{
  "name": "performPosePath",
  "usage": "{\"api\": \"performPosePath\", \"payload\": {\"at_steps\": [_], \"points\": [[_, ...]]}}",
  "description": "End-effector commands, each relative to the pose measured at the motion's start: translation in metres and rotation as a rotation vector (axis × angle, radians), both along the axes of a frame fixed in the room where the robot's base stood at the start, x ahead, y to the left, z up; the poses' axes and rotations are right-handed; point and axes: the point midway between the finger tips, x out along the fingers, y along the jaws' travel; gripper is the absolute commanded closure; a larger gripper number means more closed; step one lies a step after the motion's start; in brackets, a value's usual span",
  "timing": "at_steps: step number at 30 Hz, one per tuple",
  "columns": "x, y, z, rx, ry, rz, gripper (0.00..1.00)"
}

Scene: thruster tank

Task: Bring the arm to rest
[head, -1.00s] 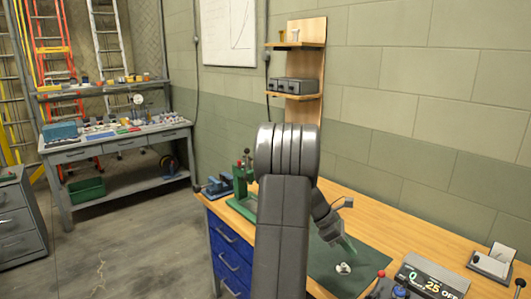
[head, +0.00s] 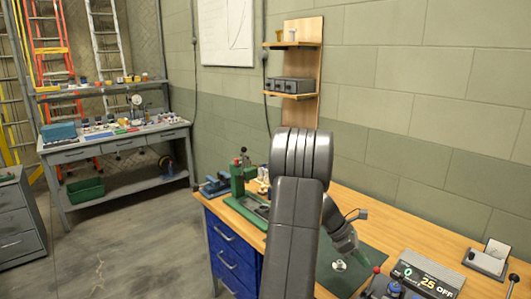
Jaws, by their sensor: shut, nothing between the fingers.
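My arm rises from the bottom of the head view and bends over the wooden workbench (head: 425,213). My gripper (head: 366,263) points down over the dark green mat (head: 372,252), to the right of my upper arm. It is small in the picture and partly blurred against the mat; it is shut and holds nothing. A small round white and metal part (head: 339,265) lies on the mat just left of the gripper tip, apart from it as far as I can tell.
A green press (head: 238,180) and a blue vise (head: 214,187) stand at the bench's left end. A display box (head: 428,273) and a card holder (head: 488,260) stand at the right. A wooden shelf (head: 318,70) is on the wall. The bench's back right is clear.

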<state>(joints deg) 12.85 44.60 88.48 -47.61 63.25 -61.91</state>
Motion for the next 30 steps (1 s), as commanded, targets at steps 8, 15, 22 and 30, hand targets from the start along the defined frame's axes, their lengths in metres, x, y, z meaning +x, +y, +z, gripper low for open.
{"api": "performPosePath", "payload": {"at_steps": [8,15,22,30], "points": [[-0.004,0.007,-0.010,-0.063,-0.045,0.002,1.00],[-0.009,0.010,-0.014,-0.115,-0.088,0.002,1.00],[-0.013,0.014,-0.019,-0.162,-0.131,0.002,1.00],[-0.019,0.019,-0.025,-0.217,-0.185,0.003,1.00]]}}
